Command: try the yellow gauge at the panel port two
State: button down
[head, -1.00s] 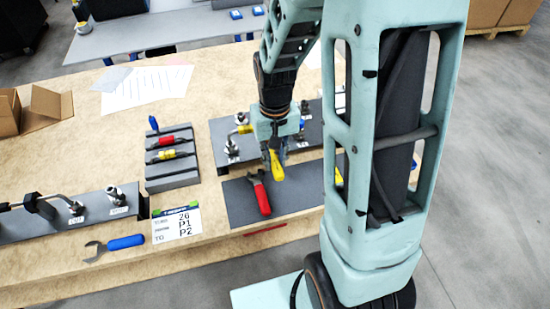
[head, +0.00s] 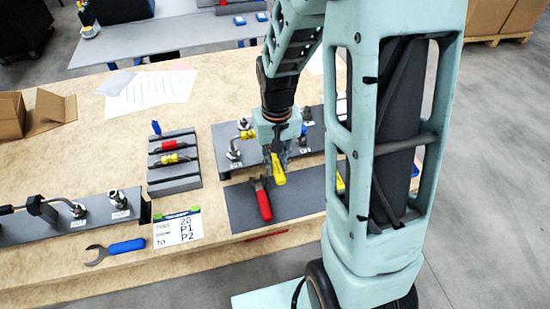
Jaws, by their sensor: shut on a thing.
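My gripper (head: 276,146) points down over the right part of the bench. It is shut on the yellow gauge (head: 279,172), whose yellow handle hangs below the fingers. The gauge's upper end is hidden by the fingers. A dark panel (head: 222,143) with metal fittings lies behind and around the gripper. Its right part is partly covered by my arm, and its port labels are too small to read. I cannot tell whether the gauge touches anything.
Red-handled pliers (head: 263,200) lie on a dark mat (head: 240,212) just below the gauge. A grey rack (head: 175,186) holds red and yellow-handled tools. A left panel (head: 95,233) bears fittings. A blue-handled wrench (head: 122,247) and a card (head: 178,230) lie near the front edge.

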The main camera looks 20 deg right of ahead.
aim_at(282, 180)
jog(key=shift+w, duration=0.1)
jog(key=shift+s+r, duration=0.15)
jog(key=shift+s, duration=2.4)
notch_tip(282, 180, up, 10)
jog(key=p, duration=0.8)
